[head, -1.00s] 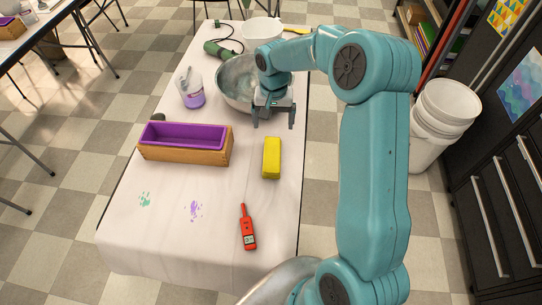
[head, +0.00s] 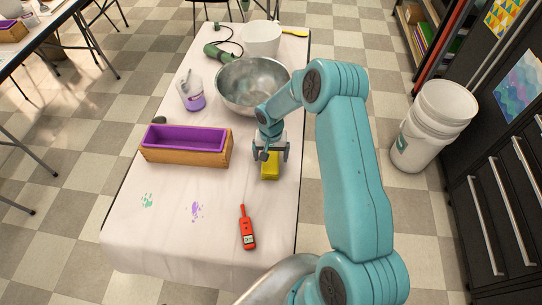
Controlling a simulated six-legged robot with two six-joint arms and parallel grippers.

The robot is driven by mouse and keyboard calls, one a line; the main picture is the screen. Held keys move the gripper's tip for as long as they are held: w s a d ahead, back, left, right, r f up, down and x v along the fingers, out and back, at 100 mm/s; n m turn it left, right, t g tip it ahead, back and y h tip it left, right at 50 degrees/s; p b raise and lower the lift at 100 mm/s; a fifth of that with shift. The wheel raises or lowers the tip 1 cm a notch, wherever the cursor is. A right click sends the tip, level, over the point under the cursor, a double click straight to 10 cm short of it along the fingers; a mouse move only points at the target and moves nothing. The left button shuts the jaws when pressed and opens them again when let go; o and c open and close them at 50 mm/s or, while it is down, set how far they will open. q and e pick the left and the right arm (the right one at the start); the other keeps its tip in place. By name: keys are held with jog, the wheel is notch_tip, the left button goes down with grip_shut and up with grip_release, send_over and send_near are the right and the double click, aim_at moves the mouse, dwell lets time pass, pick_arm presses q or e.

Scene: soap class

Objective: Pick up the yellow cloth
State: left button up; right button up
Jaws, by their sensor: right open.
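The yellow cloth (head: 270,170) is a small folded block on the white-covered table (head: 165,235), right of the purple-lined wooden mould. My right gripper (head: 270,157) is open, pointing down over the cloth's far end. Its fingers appear on either side of the cloth, and the gripper hides the cloth's far part. I cannot tell whether the fingers touch it. My left gripper is not in view.
The wooden mould with purple liner (head: 187,157) stands left of the cloth. A red thermometer (head: 247,230) lies in front. A steel bowl (head: 235,98), a jug with purple liquid (head: 193,98), a green tool (head: 218,52) and a white bowl (head: 260,42) are farther back.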

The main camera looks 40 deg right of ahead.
aim_at(271, 155)
jog(key=c, duration=1.1)
jog(key=shift+r, duration=0.65)
notch_tip(271, 155, up, 19)
jog(key=shift+f+b, duration=0.1)
jog(key=shift+b, duration=1.05)
